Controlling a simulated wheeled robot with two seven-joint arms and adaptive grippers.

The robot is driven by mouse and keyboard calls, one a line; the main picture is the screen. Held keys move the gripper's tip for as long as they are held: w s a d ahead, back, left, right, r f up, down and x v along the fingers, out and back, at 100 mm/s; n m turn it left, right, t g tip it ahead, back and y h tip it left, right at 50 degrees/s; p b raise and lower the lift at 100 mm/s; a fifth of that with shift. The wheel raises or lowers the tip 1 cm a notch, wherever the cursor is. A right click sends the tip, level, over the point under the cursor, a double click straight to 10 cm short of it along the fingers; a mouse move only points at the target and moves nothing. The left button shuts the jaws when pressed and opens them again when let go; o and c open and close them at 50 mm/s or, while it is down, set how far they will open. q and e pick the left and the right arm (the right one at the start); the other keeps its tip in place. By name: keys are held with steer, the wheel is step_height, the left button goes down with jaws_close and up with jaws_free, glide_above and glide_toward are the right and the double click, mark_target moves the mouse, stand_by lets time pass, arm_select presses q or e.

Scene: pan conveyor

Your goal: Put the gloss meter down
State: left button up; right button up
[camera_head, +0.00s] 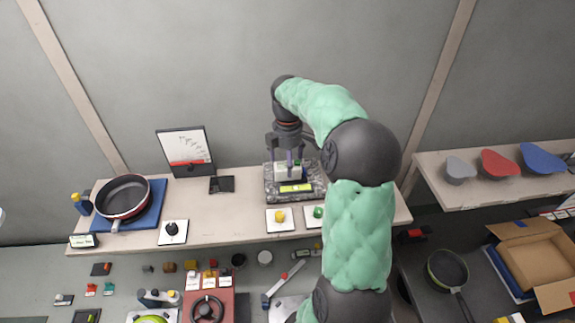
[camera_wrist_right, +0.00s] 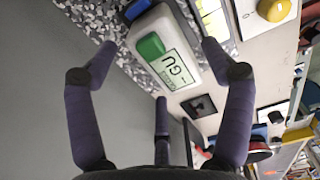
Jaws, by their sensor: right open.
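The gloss meter (camera_wrist_right: 172,60) is a small white block with a green button and a display reading "GU" in the right wrist view. It sits on a speckled grey stone slab (camera_head: 317,190) at the back of the bench, where the head view also shows it (camera_head: 285,172). My right gripper (camera_head: 291,157) is above the meter with its fingers open around it. The wrist view shows gaps between the fingers and the meter's sides. Contact underneath the meter is partly hidden. My left gripper is not in view.
A yellow-lit panel (camera_head: 296,188) is at the slab's front. Yellow (camera_head: 280,216) and green (camera_head: 317,212) buttons stand on white plates before it. A black pan (camera_head: 123,196) lies on a blue mat at left. My right arm hides the bench's right part.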

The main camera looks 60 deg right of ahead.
step_height(320, 180, up, 10)
stand_by(0.4)
